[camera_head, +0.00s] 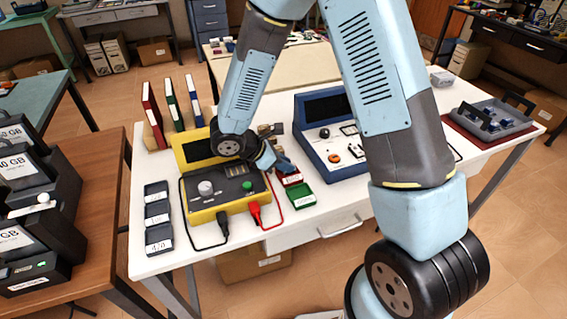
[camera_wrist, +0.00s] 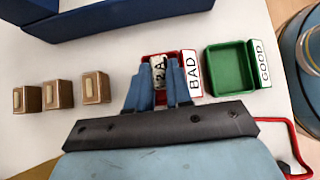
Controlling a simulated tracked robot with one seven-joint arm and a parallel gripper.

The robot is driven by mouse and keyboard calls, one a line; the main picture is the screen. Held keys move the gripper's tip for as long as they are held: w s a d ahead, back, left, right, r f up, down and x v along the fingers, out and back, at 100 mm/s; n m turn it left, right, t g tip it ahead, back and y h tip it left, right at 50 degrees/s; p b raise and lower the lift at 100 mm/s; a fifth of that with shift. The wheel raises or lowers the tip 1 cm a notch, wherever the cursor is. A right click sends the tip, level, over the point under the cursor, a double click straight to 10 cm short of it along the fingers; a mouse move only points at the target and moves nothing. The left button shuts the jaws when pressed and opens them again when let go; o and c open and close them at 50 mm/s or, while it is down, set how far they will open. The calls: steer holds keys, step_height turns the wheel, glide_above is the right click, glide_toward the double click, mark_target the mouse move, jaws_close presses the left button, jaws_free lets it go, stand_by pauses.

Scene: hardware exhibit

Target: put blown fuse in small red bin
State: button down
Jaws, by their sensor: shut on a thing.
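The small red bin (camera_wrist: 147,88) has a white "BAD" label on its right side in the wrist view. It also shows in the head view (camera_head: 289,181), partly behind my gripper. My gripper (camera_wrist: 165,78) has its blue fingers over the red bin, shut on a pale fuse (camera_wrist: 158,68) that seems to be marked "2A". The fuse appears over the bin opening; its height above the bin floor cannot be told. In the head view my gripper (camera_head: 284,165) hides the fuse.
A green bin (camera_wrist: 228,45) labelled "GOOD" sits right beside the red one. Several brown blocks (camera_wrist: 58,93) stand in a row to the left. A yellow tester (camera_head: 208,214) with red and black leads and a blue case (camera_head: 329,168) flank the bins.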

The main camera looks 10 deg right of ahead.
steer(key=shift+f, duration=0.35)
